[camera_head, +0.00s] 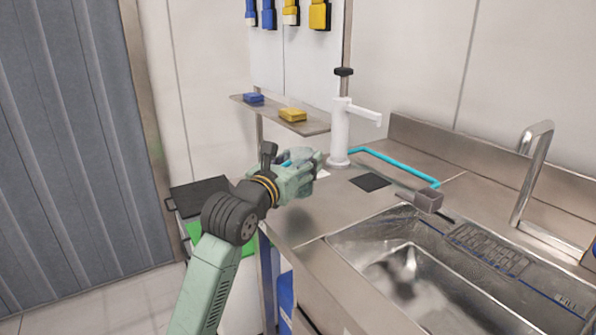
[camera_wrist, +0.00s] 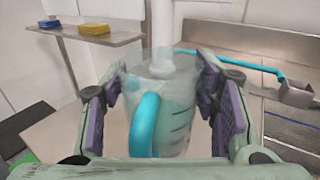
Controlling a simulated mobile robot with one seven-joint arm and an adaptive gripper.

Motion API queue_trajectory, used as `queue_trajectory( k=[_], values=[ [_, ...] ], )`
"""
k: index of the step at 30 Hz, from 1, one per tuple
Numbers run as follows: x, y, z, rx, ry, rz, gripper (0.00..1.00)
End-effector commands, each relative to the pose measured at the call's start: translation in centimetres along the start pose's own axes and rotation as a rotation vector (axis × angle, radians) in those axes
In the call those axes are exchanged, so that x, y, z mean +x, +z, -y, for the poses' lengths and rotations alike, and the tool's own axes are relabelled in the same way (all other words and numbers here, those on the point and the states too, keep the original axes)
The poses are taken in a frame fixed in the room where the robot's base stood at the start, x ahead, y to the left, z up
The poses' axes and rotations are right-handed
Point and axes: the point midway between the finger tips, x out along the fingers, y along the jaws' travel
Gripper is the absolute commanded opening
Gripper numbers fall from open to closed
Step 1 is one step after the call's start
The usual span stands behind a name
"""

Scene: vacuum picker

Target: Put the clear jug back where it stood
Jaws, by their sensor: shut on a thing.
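My gripper (camera_head: 304,168) is over the left end of the steel counter (camera_head: 300,232), in front of the white column. In the wrist view its two purple-padded fingers (camera_wrist: 165,92) are on either side of the clear jug (camera_wrist: 178,118) and shut on it. The jug is see-through and looks upright, with dark marks on its wall and a cyan handle (camera_wrist: 146,124) towards the camera. In the head view my gripper hides most of the jug. I cannot tell how far its base is from the counter.
A white column (camera_head: 340,135) with a side spout stands just behind the jug. A cyan hose (camera_head: 400,167) runs right to a grey block (camera_head: 428,201). A dark square (camera_head: 370,182) lies on the counter. The sink (camera_head: 410,275) is front right. A shelf (camera_head: 275,118) holds blue and yellow sponges.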

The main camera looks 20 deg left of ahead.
Motion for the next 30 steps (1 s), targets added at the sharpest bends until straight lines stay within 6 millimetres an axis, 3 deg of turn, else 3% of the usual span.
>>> queue_trajectory(
  k=[7,19,20,28,30],
  values=[
    [-0.1,-3.0,-0.1,-0.003,0.002,0.0,0.17],
    [-0.1,-3.8,0.0,-0.001,0.001,0.001,0.17],
    [-0.1,-3.6,0.0,-0.001,0.001,0.0,0.56],
    [-0.1,-3.6,0.0,-0.001,0.001,-0.001,0.74],
    [-0.1,-3.6,0.0,-0.001,0.001,-0.001,0.74]
  ],
)
